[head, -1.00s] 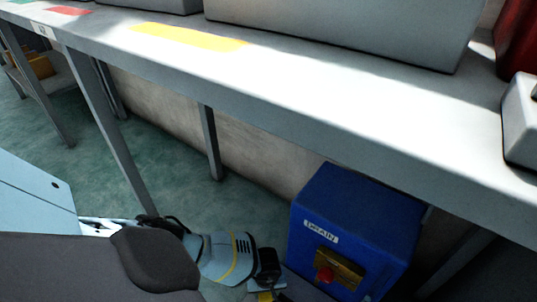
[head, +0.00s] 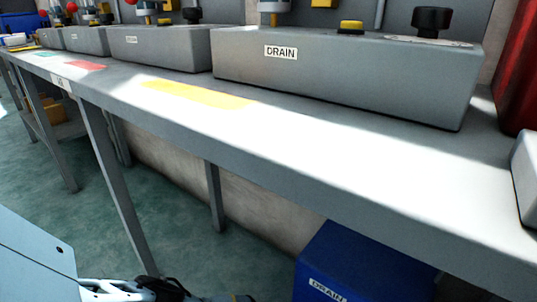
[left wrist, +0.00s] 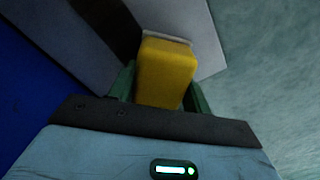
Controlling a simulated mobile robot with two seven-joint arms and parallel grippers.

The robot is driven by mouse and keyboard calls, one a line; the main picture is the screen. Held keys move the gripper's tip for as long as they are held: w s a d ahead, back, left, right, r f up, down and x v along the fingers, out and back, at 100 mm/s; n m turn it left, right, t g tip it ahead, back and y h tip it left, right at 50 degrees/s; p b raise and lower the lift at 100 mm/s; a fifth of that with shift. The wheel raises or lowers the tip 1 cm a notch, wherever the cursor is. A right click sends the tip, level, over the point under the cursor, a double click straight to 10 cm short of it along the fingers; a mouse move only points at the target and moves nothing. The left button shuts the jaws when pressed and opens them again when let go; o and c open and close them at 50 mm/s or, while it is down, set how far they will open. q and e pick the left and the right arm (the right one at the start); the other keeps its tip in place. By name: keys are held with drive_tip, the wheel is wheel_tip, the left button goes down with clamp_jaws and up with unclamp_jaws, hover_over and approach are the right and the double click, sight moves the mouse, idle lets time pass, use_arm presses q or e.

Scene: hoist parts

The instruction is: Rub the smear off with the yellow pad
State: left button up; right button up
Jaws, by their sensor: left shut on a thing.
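The yellow pad (left wrist: 166,72) is a small yellow block with a pale strip at its far edge, seen in the left wrist view. My left gripper (left wrist: 160,90) is shut on it, with a green finger on each side. A pale grey surface (left wrist: 205,45) lies beyond the pad; I cannot tell whether the pad touches it. I cannot make out a smear in either view. My right gripper is not in view.
A long grey bench (head: 330,150) with coloured patches crosses the head view. A grey box labelled DRAIN (head: 350,88) stands on it, with more boxes at left. A blue DRAIN box (head: 365,262) sits under the bench. A red object (head: 517,85) stands at the right.

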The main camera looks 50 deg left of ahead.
use_arm(q)
drive_tip(key=shift+f+b, duration=0.5)
drive_tip(key=shift+f, duration=0.1)
drive_tip(key=shift+w+d+r, duration=0.1)
drive_tip(key=shift+w+d, duration=0.2)
drive_tip(key=shift+d, duration=0.85)
drive_tip(key=shift+w+d, duration=0.3)
drive_tip(key=shift+d, duration=0.9)
drive_tip(key=shift+w+d+r, duration=0.1)
drive_tip(key=shift+w+d, duration=0.2)
drive_tip(key=shift+d, duration=0.85)
drive_tip(key=shift+w+d+f, duration=0.1)
drive_tip(key=shift+w+d, duration=0.15)
drive_tip(key=shift+d, duration=0.9)
drive_tip(key=shift+w+d+f, duration=0.1)
drive_tip(key=shift+w+d, duration=0.2)
drive_tip(key=shift+d, duration=0.9)
drive_tip(key=shift+w+d, duration=0.25)
drive_tip(key=shift+d, duration=0.9)
drive_tip(key=shift+s+a+p, duration=0.25)
drive_tip(key=shift+s+a, duration=0.05)
drive_tip(key=shift+a, duration=0.9)
drive_tip(key=shift+s+a+p, duration=0.25)
drive_tip(key=shift+a+p, duration=0.05)
drive_tip(key=shift+a, duration=0.85)
drive_tip(key=shift+s+a+p, duration=0.25)
drive_tip(key=shift+s+a, duration=0.05)
drive_tip(key=shift+a, duration=0.9)
drive_tip(key=shift+a, duration=0.1)
